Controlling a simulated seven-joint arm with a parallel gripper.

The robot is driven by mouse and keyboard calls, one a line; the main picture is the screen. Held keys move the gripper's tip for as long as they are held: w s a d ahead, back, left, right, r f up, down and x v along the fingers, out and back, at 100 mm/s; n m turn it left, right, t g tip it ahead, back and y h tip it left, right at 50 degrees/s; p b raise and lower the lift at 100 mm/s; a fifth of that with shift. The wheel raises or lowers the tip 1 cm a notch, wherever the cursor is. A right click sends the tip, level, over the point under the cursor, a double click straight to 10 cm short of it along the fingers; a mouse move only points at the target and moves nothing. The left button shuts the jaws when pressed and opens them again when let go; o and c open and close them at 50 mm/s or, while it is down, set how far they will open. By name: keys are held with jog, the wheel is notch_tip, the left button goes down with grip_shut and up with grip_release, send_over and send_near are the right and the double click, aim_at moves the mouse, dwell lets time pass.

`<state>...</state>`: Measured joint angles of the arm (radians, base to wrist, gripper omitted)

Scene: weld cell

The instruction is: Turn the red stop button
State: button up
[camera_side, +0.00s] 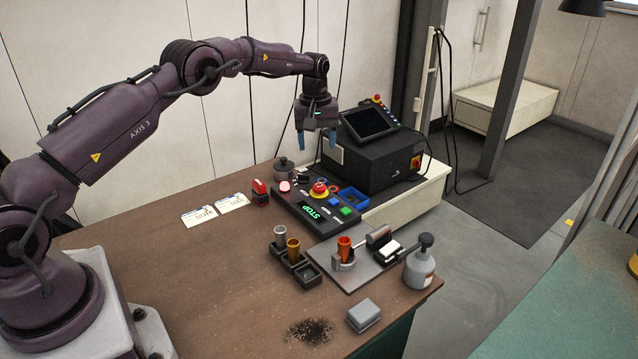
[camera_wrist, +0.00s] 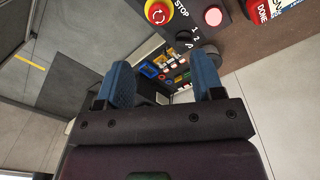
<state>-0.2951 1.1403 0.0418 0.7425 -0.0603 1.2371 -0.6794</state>
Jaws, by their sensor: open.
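The red stop button (camera_side: 319,188) has a yellow collar and sits on the black control panel (camera_side: 290,205), whose green display reads STOP. My gripper (camera_side: 317,144) is open and empty, with two blue fingers pointing down. It hangs above and behind the panel, well clear of the button. In the wrist view my gripper (camera_wrist: 168,82) shows both fingers spread apart.
A black box with a tilted screen (camera_side: 369,120) stands to the right of my gripper. A blue tray (camera_side: 354,199) sits beside the panel. Cups, a fixture and a bottle (camera_side: 420,268) stand in front.

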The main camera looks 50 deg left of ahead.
aim_at(319, 185)
jog(key=shift+n, duration=0.5)
jog(key=f, duration=1.2)
jog(key=shift+w+d, duration=0.15)
jog(key=shift+w, duration=0.1)
